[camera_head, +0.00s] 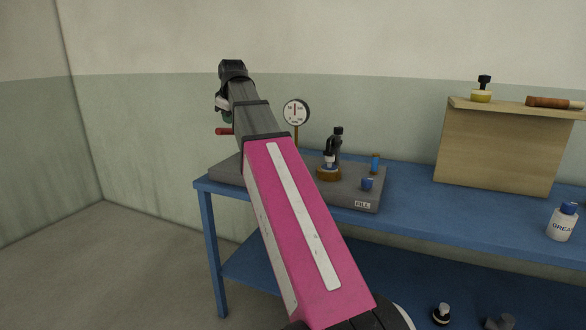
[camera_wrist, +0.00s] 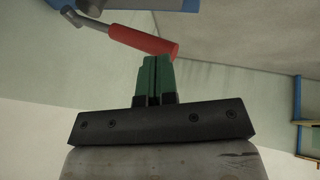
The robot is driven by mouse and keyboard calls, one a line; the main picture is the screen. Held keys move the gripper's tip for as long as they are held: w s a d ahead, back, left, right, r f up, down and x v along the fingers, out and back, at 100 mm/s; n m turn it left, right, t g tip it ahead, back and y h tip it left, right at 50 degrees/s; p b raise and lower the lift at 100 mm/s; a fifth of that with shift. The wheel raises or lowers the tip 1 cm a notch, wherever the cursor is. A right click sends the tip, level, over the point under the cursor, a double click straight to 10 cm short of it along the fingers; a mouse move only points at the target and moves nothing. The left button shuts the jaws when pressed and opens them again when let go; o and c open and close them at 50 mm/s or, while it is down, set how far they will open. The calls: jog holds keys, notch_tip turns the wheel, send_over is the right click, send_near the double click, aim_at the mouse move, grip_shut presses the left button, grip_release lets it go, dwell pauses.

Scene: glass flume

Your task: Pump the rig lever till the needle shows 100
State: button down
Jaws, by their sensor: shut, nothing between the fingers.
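The rig lever shows as a red grip (camera_head: 225,131) at the left end of the rig, partly behind my arm. In the wrist view its red grip (camera_wrist: 147,40) on a grey rod lies just beyond my fingertips. My gripper (camera_wrist: 155,62) has green fingers that are shut with nothing between them. The fingertips are close to the grip; I cannot tell whether they touch it. The round white gauge (camera_head: 296,112) stands on the rig behind my arm. Its needle reading is too small to make out. The grey rig base (camera_head: 345,197) sits on the blue bench, partly hidden by my arm.
The blue bench (camera_head: 440,217) carries a wooden box (camera_head: 495,150) and a white grease bottle (camera_head: 563,222) at the right. A black fitting (camera_head: 337,145), a blue cap (camera_head: 367,184) and a "FILL" label (camera_head: 362,204) are on the rig. The floor at the left is clear.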

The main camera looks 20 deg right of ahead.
jog(key=shift+d, duration=0.1)
jog(key=w+d+r+m+y, duration=0.1)
jog(key=d+r+y, duration=0.1)
jog(key=d+y, duration=0.2)
jog(key=w+d+r+m+t+y, duration=0.1)
jog(key=d+r+y, duration=0.2)
jog(key=d, duration=0.3)
jog(key=shift+w+r+y, duration=0.2)
jog(key=shift+y, duration=0.7)
send_over(227, 131)
jog(key=w+d, duration=0.2)
jog(key=d, duration=0.2)
notch_tip(227, 131, down, 6)
jog(key=r, duration=0.1)
jog(key=shift+s+a+f, duration=0.1)
jog(key=shift+a+f, duration=0.15)
jog(key=shift+f, duration=0.45)
jog(key=shift+s+a+f, duration=0.15)
jog(key=shift+a+f, duration=0.1)
jog(key=shift+f, duration=0.5)
jog(key=shift+s+a+f, duration=0.1)
jog(key=shift+a+f, duration=0.15)
jog(key=shift+f, duration=0.45)
